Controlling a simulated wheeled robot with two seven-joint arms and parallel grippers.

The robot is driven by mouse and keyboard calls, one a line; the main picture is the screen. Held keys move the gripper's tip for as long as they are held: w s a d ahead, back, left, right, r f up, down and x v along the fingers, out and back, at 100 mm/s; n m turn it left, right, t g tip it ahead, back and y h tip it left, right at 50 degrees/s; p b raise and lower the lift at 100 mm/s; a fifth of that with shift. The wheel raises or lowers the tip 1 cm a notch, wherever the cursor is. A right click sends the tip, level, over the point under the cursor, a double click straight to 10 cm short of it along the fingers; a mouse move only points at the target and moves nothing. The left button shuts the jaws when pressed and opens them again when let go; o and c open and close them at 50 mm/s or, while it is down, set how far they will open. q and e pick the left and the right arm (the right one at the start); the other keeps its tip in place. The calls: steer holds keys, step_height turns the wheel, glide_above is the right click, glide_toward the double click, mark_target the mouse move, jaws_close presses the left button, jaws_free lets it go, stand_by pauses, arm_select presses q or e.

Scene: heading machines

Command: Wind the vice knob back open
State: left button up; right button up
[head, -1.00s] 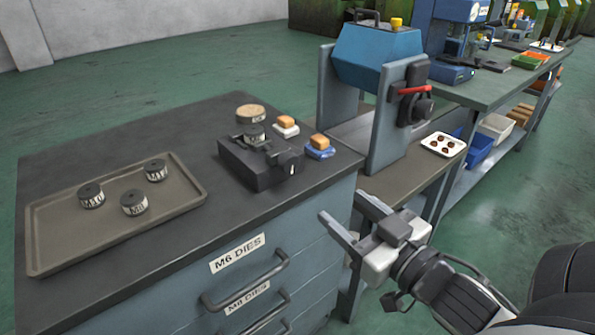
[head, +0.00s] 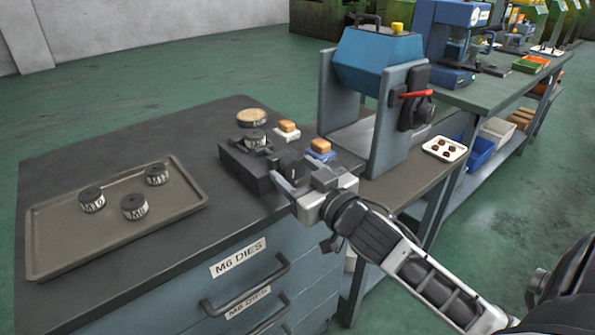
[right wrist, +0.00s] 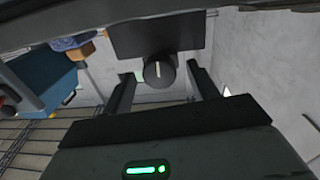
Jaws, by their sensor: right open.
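The vice (head: 245,171) is a dark block on the bench top, with a round die (head: 254,140) on it. Its dark round knob (head: 289,163) is on the end facing my right gripper and is partly hidden. In the right wrist view, the knob (right wrist: 159,72) has a pale, nearly upright line on its face. My right gripper (head: 297,181) is open at the knob end of the vice. Its two fingers stand on either side of the knob in the wrist view, with gaps showing. I cannot tell whether the fingertips reach past its face. My left gripper is out of view.
A tray (head: 50,262) with three labelled dies lies left on the bench. A wooden-topped die (head: 250,117) and two brushes (head: 287,130) (head: 320,151) stand close behind the vice. A blue machine (head: 375,55) with a red handle stands beyond.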

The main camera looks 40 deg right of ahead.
steer(key=c, duration=1)
